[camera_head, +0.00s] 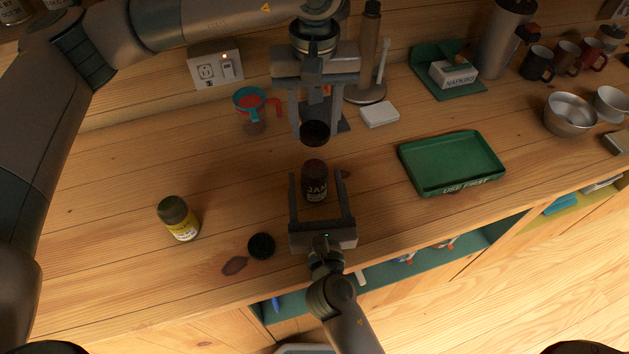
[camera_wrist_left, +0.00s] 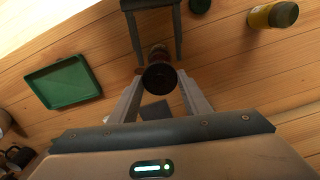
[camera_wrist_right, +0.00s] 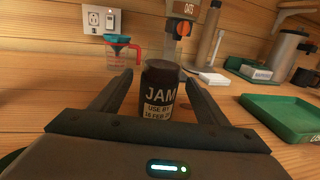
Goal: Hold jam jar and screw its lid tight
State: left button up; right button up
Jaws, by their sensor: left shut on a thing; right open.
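The dark jam jar (camera_head: 315,183) stands upright on the wooden counter, its JAM label facing my right gripper. It also shows in the right wrist view (camera_wrist_right: 160,92). My right gripper (camera_head: 317,183) is open, with one finger on each side of the jar and visible gaps to it. My left gripper (camera_head: 315,129) is shut on a dark round lid (camera_head: 315,134), held above and slightly beyond the jar, apart from it. In the left wrist view the lid (camera_wrist_left: 160,77) sits between the fingertips and partly hides the jar.
A yellow-labelled jar (camera_head: 180,219) and another dark lid (camera_head: 261,246) are at the left. A green tray (camera_head: 451,163) is at the right. A measuring cup (camera_head: 251,108) and white block (camera_head: 380,114) stand behind. The counter's front edge is near my right gripper.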

jog(key=c, duration=1.6)
pick_arm(q)
send_over(315, 160)
jog(key=shift+f, duration=2.5)
jog(key=shift+f, duration=0.1)
jog(key=shift+f, duration=0.8)
jog(key=shift+f, duration=0.55)
